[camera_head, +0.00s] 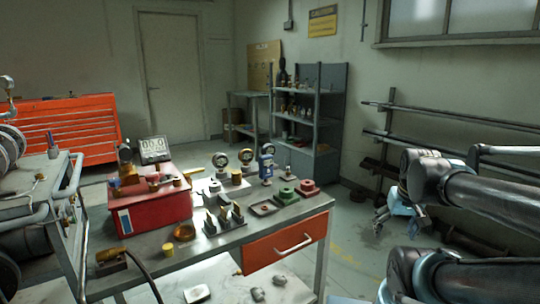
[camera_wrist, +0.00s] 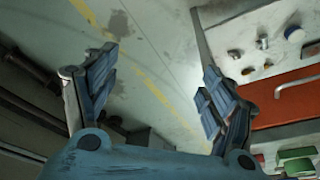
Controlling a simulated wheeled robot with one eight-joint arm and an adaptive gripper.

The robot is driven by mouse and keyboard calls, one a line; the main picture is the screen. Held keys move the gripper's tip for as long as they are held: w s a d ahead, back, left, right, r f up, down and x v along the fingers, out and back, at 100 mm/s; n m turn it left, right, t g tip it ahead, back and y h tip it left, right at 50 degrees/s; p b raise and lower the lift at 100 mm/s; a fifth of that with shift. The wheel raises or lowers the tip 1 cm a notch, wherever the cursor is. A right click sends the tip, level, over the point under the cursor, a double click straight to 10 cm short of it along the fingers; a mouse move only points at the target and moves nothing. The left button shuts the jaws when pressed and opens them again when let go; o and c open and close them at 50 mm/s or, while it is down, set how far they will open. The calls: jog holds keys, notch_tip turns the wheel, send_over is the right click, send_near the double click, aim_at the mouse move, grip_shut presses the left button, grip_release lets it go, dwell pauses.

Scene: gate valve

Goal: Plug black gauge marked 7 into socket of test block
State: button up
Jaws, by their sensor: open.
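Several gauges stand on the metal workbench: a dark-rimmed gauge (camera_head: 220,160), a brass-looking gauge (camera_head: 246,157) and a blue gauge (camera_head: 267,162). Their numbers are too small to read, so I cannot tell which is marked 7. A brass fitting block (camera_head: 112,257) with a black hose lies at the bench's front left; I cannot tell whether it is the test block, and no socket is clearly visible. My gripper (camera_wrist: 160,75) is open and empty over the floor, right of the bench; it also shows in the head view (camera_head: 382,217).
The workbench (camera_head: 222,244) has a red drawer (camera_head: 285,240) facing its front. A red box (camera_head: 155,212) stands on its left. Green (camera_head: 286,197) and red (camera_head: 307,188) blocks sit near its right edge. A shelf unit (camera_head: 318,125) stands behind. Floor between bench and my arm is clear.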

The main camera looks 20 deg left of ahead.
jog(key=w+a+r+n+t+y, duration=0.25)
jog(key=w+a+r, duration=0.5)
jog(key=w, duration=0.45)
notch_tip(320, 180, up, 12)
jog(key=f+n+t+y, duration=0.1)
jog(key=n+t+y, duration=0.3)
jog(key=n+y, duration=0.35)
send_over(270, 148)
jog(key=s+d, duration=0.3)
jog(key=s, duration=0.1)
jog(key=h, duration=0.1)
jog(key=f, duration=0.6)
jog(key=shift+w+f, duration=0.25)
jog(key=shift+f, duration=0.1)
jog(key=shift+w+a+f, duration=0.15)
jog(key=shift+w+f, duration=0.05)
jog(key=shift+f, duration=0.1)
jog(key=shift+x, duration=3.4)
jog(key=shift+c, duration=0.6)
jog(key=c, duration=1.2)
